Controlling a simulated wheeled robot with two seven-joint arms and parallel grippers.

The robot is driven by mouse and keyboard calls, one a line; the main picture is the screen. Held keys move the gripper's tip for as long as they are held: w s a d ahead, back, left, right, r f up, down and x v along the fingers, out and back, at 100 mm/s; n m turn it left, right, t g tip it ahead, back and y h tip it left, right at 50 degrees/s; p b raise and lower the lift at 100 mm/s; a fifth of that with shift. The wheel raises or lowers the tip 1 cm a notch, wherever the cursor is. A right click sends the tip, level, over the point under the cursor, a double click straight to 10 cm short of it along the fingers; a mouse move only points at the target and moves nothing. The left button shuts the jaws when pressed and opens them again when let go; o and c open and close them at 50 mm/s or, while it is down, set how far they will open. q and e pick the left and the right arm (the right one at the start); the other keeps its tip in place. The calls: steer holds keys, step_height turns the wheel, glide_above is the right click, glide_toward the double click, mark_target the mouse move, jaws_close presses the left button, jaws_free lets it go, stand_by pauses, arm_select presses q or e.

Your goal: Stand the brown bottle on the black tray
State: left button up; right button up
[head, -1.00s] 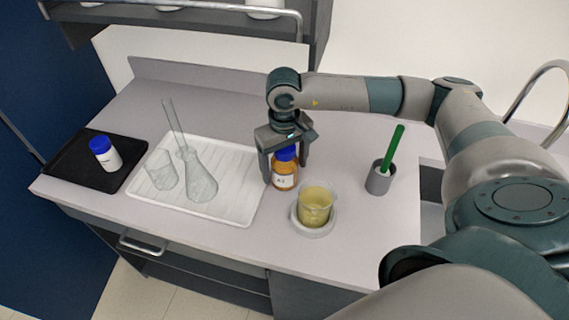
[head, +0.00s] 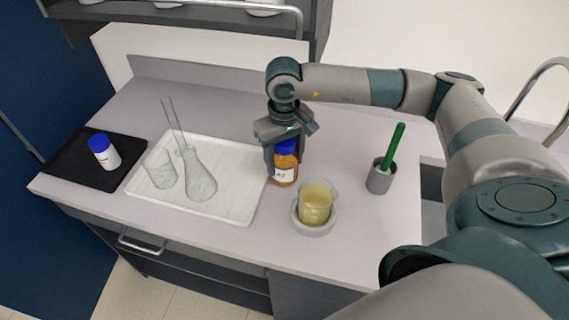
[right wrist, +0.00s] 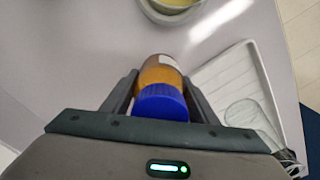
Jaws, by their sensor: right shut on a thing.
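The brown bottle (head: 284,170) has a blue cap and a white label. It stands upright on or just above the grey counter, between the white drying tray and the beaker. My right gripper (head: 284,152) is shut on it from above, with a finger on either side. In the right wrist view the bottle (right wrist: 158,72) is between the fingers, its blue cap (right wrist: 161,103) toward the camera. The black tray (head: 70,170) lies at the far left of the counter, with a white blue-capped bottle (head: 105,153) on it. My left gripper is not in view.
The white drying tray (head: 236,212) lies between the black tray and the brown bottle, holding a flask (head: 199,180) and a beaker (head: 161,168). A beaker of yellow liquid (head: 315,203) stands on a round base close right. A grey cup with a green stick (head: 381,176) stands farther right.

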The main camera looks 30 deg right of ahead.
step_height(320, 180, up, 8)
steer(key=b, duration=0.2)
steer(key=shift+f+b, duration=0.25)
steer(key=shift+b, duration=0.15)
steer(key=shift+r, duration=0.5)
steer(key=shift+r, duration=0.15)
